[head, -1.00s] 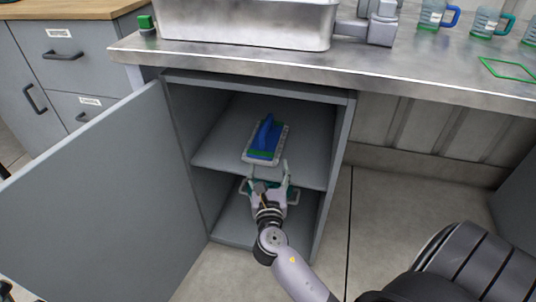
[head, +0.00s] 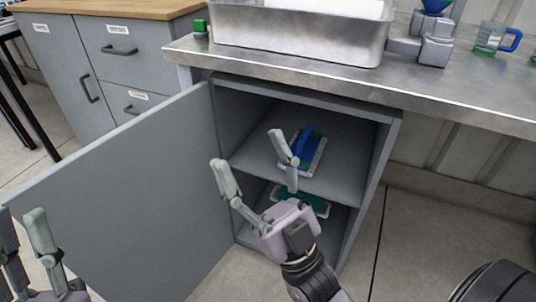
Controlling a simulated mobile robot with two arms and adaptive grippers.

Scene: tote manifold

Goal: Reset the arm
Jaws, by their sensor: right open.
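My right gripper (head: 247,152) is open and empty in front of the open cabinet (head: 390,150), with its two fingers spread wide. One finger overlaps the blue-handled block (head: 308,145) on the upper shelf in the picture, but I see nothing between the fingers. My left gripper (head: 24,222) shows at the lower left edge, partly cut off. Its two fingers stand apart with nothing visible between them.
The cabinet door (head: 130,200) stands open between my two grippers. A teal-topped item (head: 312,200) lies on the lower shelf, partly hidden by my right gripper. A metal basin (head: 300,38) and mugs (head: 490,40) stand on the counter (head: 440,88).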

